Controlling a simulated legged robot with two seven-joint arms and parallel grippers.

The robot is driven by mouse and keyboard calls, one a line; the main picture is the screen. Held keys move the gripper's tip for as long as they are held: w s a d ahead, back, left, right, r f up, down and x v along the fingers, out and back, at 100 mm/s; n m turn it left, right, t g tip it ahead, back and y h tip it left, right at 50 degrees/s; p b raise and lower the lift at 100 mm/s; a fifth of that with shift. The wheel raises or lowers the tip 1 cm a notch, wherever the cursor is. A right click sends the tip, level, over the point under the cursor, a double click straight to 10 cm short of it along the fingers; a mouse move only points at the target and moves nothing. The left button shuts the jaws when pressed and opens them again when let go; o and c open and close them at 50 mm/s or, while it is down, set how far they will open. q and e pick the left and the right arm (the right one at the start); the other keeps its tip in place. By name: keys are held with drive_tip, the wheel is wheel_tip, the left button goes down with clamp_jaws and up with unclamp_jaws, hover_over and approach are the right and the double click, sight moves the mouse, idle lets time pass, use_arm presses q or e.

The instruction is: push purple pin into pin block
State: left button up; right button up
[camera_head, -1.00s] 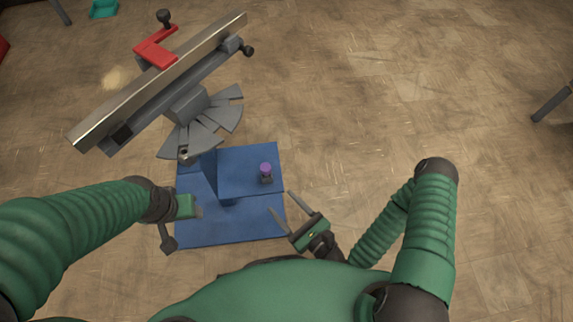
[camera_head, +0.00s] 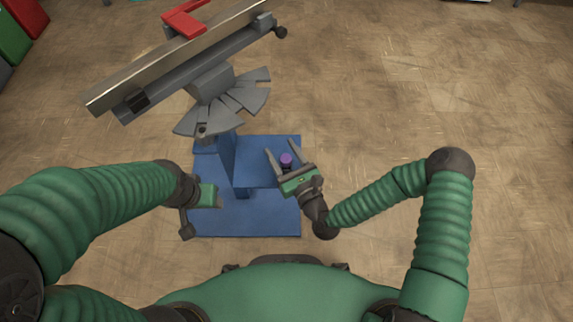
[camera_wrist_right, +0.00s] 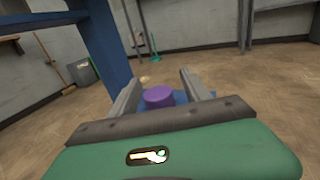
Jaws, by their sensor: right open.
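The purple pin (camera_head: 286,159) stands on the blue stand (camera_head: 262,174), with its round purple top showing. The dark pin block below it is mostly hidden by my gripper. My right gripper (camera_head: 281,150) is open, with one finger on each side of the pin; I cannot tell whether they touch it. In the right wrist view the purple top (camera_wrist_right: 158,96) shows between the two spread fingers. My left gripper (camera_head: 208,195) is at the left edge of the blue stand, apart from the pin. Its fingers are too unclear to judge.
A grey fan-shaped plate (camera_head: 228,103) and a long metal rail (camera_head: 180,58) with a red clamp (camera_head: 185,18) stand behind the pin. A blue post (camera_wrist_right: 103,50) rises left of the right gripper in the wrist view. The floor to the right is clear.

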drive_tip(key=shift+w+a, duration=0.1)
drive_tip(key=shift+w, duration=0.15)
drive_tip(key=shift+a, duration=0.1)
clamp_jaws()
drive_tip(key=shift+r, duration=0.2)
